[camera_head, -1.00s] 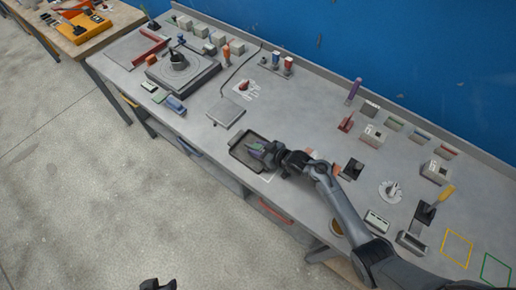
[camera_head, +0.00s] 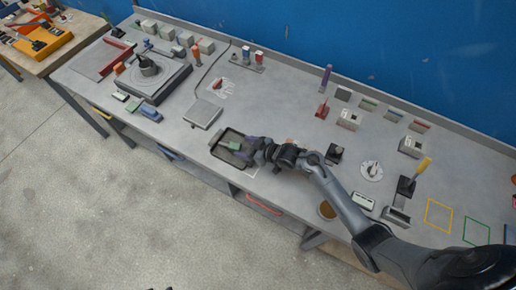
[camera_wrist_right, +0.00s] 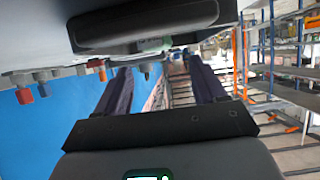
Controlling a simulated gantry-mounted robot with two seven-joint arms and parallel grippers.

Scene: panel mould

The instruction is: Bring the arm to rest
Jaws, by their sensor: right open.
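My right gripper (camera_head: 252,149) is low over the right side of a dark tray (camera_head: 214,150) near the front edge of the bench, in the head view. Its jaws are open. A small green piece (camera_head: 235,145) shows in the tray by the fingertips; whether they touch it I cannot tell. In the right wrist view the two dark fingers (camera_wrist_right: 162,88) stand wide apart with nothing held between them. My left gripper cannot be made out; only dark slivers show at the bottom edge of the head view.
Left of the tray are a flat grey plate (camera_head: 202,114) and a black square fixture (camera_head: 153,80). To the right, a dark block (camera_head: 334,153), a white dial (camera_head: 372,170) and a yellow-handled tool (camera_head: 422,168) stand near my arm. Bare bench lies behind the tray.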

